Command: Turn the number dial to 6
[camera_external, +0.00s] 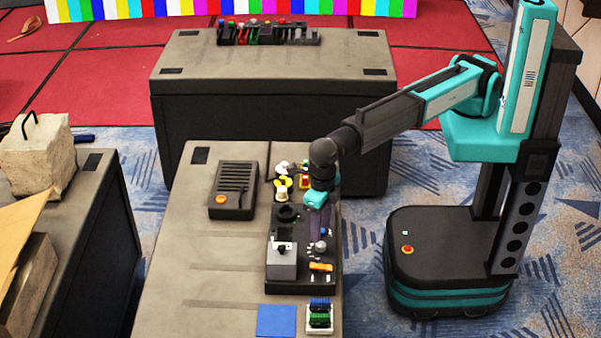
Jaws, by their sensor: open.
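A black control panel (304,277) lies on the near grey table. It carries a black round ring-like part (287,213), a grey box (281,262), a small grey knob (318,247) and an orange part (320,267). I cannot tell which of these is the number dial, and no numbers are readable. My gripper (319,232) points down over the right side of the panel, just above or at the grey knob. It is open. I cannot tell whether it touches the knob.
A black box with an orange button (234,190) lies left of the panel. Small coloured items (283,182) stand behind it. A blue square (276,320) and a white tray (319,319) lie in front. Another table (275,60) stands behind.

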